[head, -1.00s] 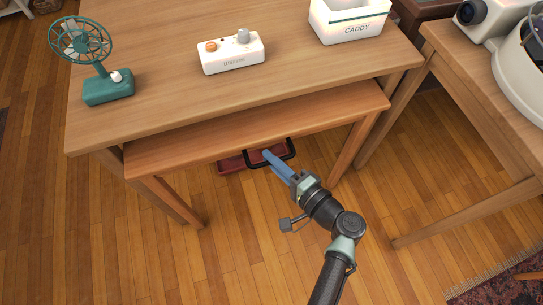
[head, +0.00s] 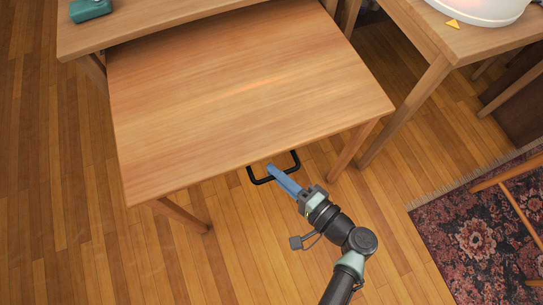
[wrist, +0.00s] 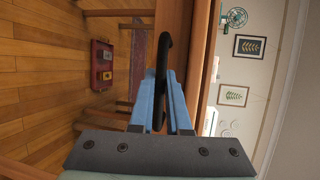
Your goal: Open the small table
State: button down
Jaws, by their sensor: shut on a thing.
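The small table (head: 240,85) is a wooden nesting table, pulled well out from under the larger table (head: 165,14). A black bar handle (head: 262,181) sits under its front edge. My gripper (head: 272,170), with blue fingers, is at the handle and shut on it. In the wrist view the gripper (wrist: 165,105) has its fingers on either side of the black handle (wrist: 165,55). The small table's top is bare.
A teal fan base (head: 90,9) stands on the larger table. Another wooden table (head: 430,35) with a white round object (head: 480,8) is at the right. A patterned rug (head: 470,235) lies at lower right. The floor in front is clear.

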jog(key=shift+s+d+p, duration=0.1)
jog(key=shift+s+d, duration=0.15)
jog(key=shift+s, duration=0.6)
jog(key=shift+s+d+p, duration=0.15)
jog(key=shift+s+d, duration=0.15)
jog(key=shift+s, duration=0.55)
jog(key=shift+s+d+p, duration=0.1)
jog(key=shift+s+d, duration=0.15)
jog(key=shift+s, duration=0.6)
jog(key=c, duration=0.9)
grip_release()
jog(key=p+v, duration=0.1)
jog(key=v, duration=1.2)
